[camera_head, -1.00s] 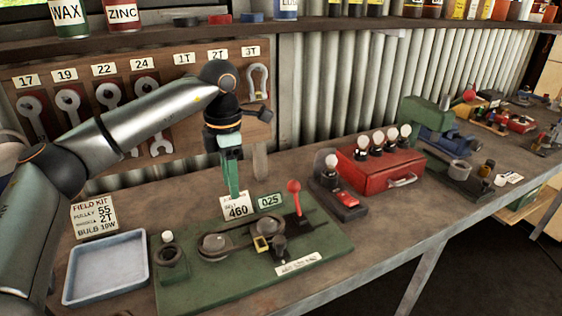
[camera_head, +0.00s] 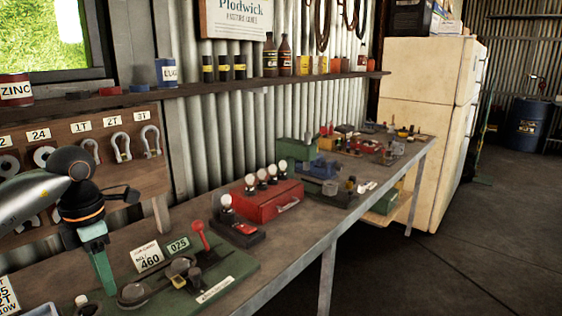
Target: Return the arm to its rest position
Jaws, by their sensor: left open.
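My left arm comes in from the left edge. My left gripper (camera_head: 106,284) points down over the workbench (camera_head: 318,243), with nothing seen in its jaws. It is at the left end of the green board (camera_head: 222,268), beside the "460" card (camera_head: 148,257). The board carries a red-knobbed lever (camera_head: 199,228) and round pulley-like parts (camera_head: 133,294). The arm's upper links are cut off by the left edge. My right gripper is not in view.
A red case with bulbs (camera_head: 268,201) and a dark bulb stand (camera_head: 236,233) sit right of the board. Shackles (camera_head: 121,147) hang on the wooden panel behind the arm. A shelf (camera_head: 236,83) runs above. A fridge (camera_head: 425,120) stands beyond the bench; the floor at right is clear.

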